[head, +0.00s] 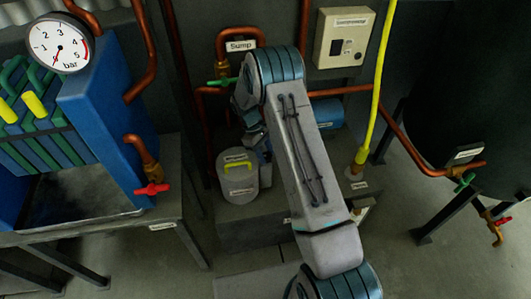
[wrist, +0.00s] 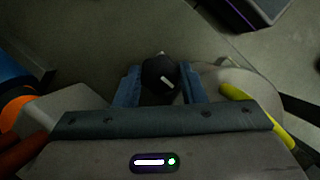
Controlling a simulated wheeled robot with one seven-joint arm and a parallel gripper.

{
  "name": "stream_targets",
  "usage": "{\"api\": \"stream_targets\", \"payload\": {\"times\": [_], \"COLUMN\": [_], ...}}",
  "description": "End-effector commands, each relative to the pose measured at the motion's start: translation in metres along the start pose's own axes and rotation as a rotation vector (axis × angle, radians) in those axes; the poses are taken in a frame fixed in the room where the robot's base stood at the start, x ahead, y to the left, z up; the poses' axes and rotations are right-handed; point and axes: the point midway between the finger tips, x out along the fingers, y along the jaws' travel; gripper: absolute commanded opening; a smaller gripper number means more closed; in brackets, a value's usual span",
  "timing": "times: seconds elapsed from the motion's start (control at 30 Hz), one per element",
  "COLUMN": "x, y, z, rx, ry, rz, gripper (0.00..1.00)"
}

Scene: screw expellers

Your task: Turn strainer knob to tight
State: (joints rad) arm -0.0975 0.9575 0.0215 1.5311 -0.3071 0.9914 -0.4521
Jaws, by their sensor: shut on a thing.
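A black round knob (wrist: 158,70) with a short white mark sits between the two blue fingers of my gripper (wrist: 161,88) in the wrist view. The fingers are closed on its sides. The white mark slants down to the right, on the side of the knob nearest my palm. In the head view my gripper (head: 263,150) is partly hidden by my own arm, and the knob cannot be made out. A grey lidded pot (head: 238,188) with a yellow handle and small labels stands just left of my gripper. The pot's lid (wrist: 226,76) shows at the right in the wrist view.
Copper pipes and a "Sump" label (head: 241,46) are behind my arm. A grey control box (head: 344,38) hangs on the wall. A yellow hose (head: 381,88) runs down at the right. A blue press with a bar gauge (head: 61,44) stands left, a dark tank (head: 463,75) right.

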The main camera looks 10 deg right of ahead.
Motion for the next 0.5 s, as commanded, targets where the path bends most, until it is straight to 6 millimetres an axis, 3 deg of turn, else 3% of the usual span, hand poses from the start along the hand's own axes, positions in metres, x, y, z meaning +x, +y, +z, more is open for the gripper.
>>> {"api": "stream_targets", "payload": {"times": [0.4,0.43,0.5], "x": [-0.0004,-0.0004,-0.0003], "y": [0.0000,0.0000,0.0000], "z": [-0.0002,-0.0002,-0.0002], "rx": [0.009,0.009,0.009], "ry": [0.001,0.001,0.001], "rz": [-0.003,-0.003,-0.003], "gripper": [0.14,0.42,0.46]}}
